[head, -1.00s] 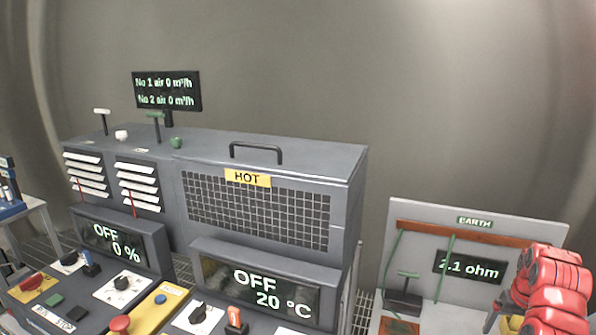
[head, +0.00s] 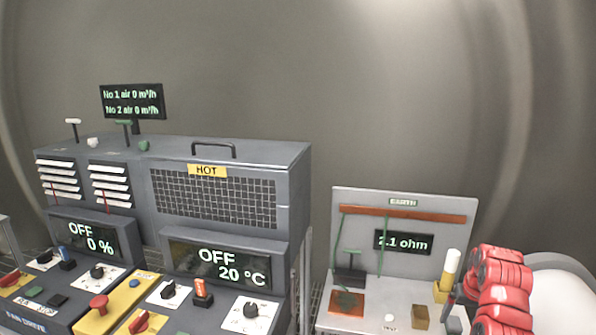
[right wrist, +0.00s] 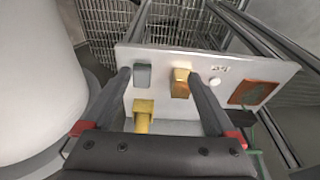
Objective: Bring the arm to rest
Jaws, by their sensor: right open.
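My red right arm (head: 500,290) is at the lower right of the head view, beside the right edge of the earth bench. Its gripper is mostly hidden there. In the right wrist view my right gripper (right wrist: 161,76) is open, with two dark fingers well apart and nothing held between them. The fingers show over the bench top (right wrist: 165,62), in front of a grey block (right wrist: 142,76) and a brass block (right wrist: 181,83). Whether they touch anything cannot be told. My left gripper is not in view.
The earth board (head: 350,225) reads 2.1 ohm. A yellow and white cylinder (head: 451,266) stands upright in a yellow holder near my arm. The grey heater cabinet (head: 290,155) and a control desk with knobs (head: 140,290) are to the left.

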